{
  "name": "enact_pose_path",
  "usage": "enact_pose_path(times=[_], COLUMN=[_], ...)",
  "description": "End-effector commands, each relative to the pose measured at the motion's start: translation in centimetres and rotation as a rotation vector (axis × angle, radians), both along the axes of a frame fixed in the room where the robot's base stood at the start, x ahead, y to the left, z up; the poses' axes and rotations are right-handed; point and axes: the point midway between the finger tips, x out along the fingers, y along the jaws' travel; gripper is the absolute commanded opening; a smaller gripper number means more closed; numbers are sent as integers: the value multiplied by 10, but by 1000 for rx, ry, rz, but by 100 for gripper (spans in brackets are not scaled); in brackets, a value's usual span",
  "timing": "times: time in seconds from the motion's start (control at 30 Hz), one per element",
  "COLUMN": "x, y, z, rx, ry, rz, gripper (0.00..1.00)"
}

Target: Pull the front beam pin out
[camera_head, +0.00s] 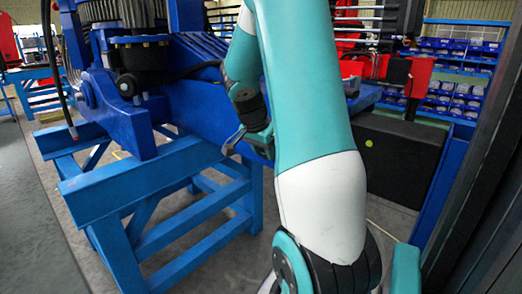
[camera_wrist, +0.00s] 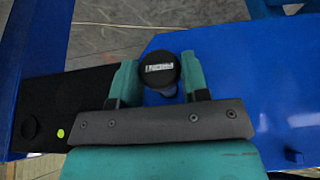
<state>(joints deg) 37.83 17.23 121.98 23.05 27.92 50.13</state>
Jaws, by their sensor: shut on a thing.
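The front beam pin (camera_wrist: 160,78) shows in the wrist view as a round black head with a pale label. Something blue shows just below the head. My gripper (camera_wrist: 159,64) has its two teal fingers on either side of the pin and is shut on it. The blue beam (camera_wrist: 235,75) lies behind and to the right of the pin; the beam also shows in the head view (camera_head: 190,118). How deep the pin sits in the beam cannot be told. In the head view my arm hides much of the area around the pin.
A blue stand (camera_head: 105,190) carries the beam at the left. A black block (camera_head: 398,158) with a yellow-green dot is to the right of my arm. Shelves with blue bins (camera_head: 455,85) stand at the back right. A dark upright frame (camera_head: 480,190) is close at the right edge.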

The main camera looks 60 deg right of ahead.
Motion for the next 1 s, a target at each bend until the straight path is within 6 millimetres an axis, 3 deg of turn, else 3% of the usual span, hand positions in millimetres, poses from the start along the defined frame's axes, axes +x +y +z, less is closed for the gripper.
enact_pose_path(times=[0.17,0.2,0.3,0.67,0.83,1.0], x=[2,2,2,1,4,8], y=[4,4,4,3,13,30], z=[0,0,0,4,30,70], rx=[10,11,9,6,3,3], ry=[1,1,1,0,-4,-5], rz=[6,7,7,4,6,8], gripper=[0,44,66,66,66,66])
